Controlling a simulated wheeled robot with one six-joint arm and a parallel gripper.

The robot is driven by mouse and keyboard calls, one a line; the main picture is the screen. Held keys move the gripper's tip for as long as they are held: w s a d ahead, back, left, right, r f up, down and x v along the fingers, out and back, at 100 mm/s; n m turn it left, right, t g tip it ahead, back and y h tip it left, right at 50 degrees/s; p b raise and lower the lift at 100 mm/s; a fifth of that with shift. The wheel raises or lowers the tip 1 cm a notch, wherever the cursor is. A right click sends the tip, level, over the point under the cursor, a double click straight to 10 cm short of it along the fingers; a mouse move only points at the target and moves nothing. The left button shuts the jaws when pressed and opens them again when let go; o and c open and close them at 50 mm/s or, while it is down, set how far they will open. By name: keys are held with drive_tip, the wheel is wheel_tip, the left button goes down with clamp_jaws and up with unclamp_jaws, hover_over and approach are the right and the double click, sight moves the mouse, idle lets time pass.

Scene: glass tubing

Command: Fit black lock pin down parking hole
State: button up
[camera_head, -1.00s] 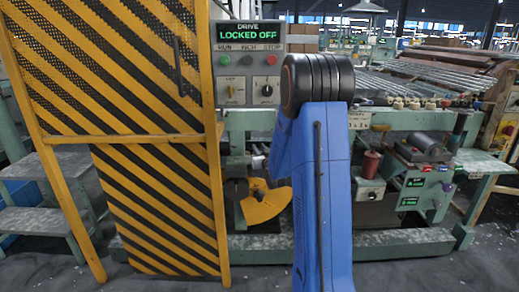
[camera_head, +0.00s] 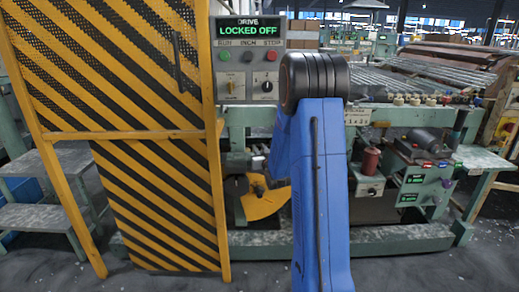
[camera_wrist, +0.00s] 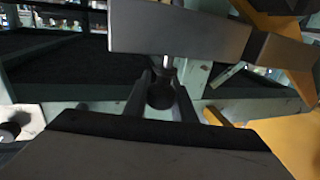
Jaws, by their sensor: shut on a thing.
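In the wrist view my gripper (camera_wrist: 163,101) is shut on the black lock pin (camera_wrist: 160,94), whose dark body sits between the two fingers. A thin silvery section (camera_wrist: 168,67) shows above the dark body and runs up to a grey metal bar (camera_wrist: 180,32). I cannot tell whether it touches or enters the bar. No parking hole can be made out. A yellow plate (camera_wrist: 285,140) lies to the right of the gripper; in the head view a yellow quadrant plate (camera_head: 262,203) shows left of my blue arm.
A yellow-and-black striped guard (camera_head: 150,190) stands at the left. The drive panel (camera_head: 250,60) above reads "LOCKED OFF". A green machine frame (camera_head: 390,240) runs behind my arm, with a red spool (camera_head: 370,160) at the right. Grey floor is clear in front.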

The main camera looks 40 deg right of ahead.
drive_tip(key=shift+f, duration=0.9)
drive_tip(key=o, duration=1.1)
drive_tip(key=shift+o, duration=0.2)
